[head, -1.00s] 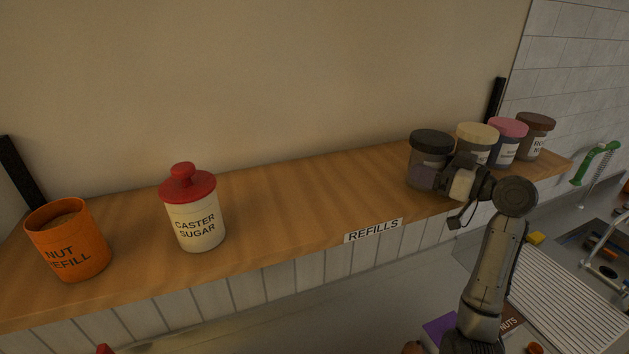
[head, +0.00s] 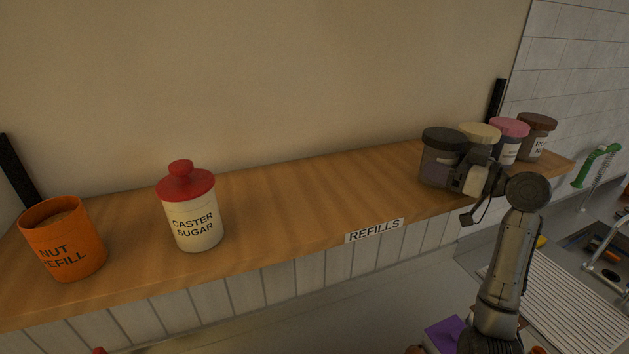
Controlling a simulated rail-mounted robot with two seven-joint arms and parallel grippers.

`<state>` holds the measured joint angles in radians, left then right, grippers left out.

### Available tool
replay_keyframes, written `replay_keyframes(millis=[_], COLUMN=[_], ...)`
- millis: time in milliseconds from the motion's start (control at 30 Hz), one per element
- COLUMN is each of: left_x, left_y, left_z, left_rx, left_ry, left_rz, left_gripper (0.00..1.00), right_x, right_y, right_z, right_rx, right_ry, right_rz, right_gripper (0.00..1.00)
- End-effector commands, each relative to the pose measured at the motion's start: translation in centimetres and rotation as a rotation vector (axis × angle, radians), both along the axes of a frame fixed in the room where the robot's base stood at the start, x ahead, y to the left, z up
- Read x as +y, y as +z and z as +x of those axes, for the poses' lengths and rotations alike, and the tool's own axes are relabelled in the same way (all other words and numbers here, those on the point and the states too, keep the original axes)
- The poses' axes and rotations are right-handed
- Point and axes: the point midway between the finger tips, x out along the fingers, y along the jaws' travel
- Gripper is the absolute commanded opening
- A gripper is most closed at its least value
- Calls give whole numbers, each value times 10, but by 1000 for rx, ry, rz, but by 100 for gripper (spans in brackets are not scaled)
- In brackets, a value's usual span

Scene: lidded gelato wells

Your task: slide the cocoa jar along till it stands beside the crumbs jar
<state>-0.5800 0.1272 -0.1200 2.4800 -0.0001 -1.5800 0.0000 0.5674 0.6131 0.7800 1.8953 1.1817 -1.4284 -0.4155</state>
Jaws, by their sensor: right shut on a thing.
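A jar with a black lid and a dark purplish body (head: 437,164) stands upright on the wooden shelf (head: 320,195) toward its right end. Its label is hidden, so I cannot read whether it is the cocoa jar. My right gripper (head: 463,177) is shut on it from the front right, with the fingers partly hidden. Just behind and right of it is a cream-lidded jar (head: 480,133), mostly covered by the black-lidded jar and my gripper; its label is hidden, so I cannot tell if it holds crumbs. My left gripper is not in view.
A pink-lidded jar (head: 510,128) and a brown-lidded jar (head: 537,122) continue the row rightward. A red-lidded caster sugar jar (head: 193,215) and an orange nut refill pot (head: 62,245) stand at left. The middle of the shelf is clear behind the REFILLS label (head: 374,231).

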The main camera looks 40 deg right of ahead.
Motion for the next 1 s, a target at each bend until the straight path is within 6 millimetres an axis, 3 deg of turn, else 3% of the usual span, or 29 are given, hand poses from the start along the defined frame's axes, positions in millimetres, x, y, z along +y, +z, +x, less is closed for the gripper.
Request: replay_keyframes(millis=[167,467,1000], left_x=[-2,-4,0], left_y=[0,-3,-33], left_z=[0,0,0], left_rx=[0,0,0], left_ry=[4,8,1], left_rz=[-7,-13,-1], left_gripper=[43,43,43], right_x=[0,-1,-14], right_y=[0,-1,-2], right_z=[0,-5,-64], right_rx=[0,0,0], right_ry=[0,-2,-2], right_rz=[0,-1,-2], right_gripper=[89,89,89])
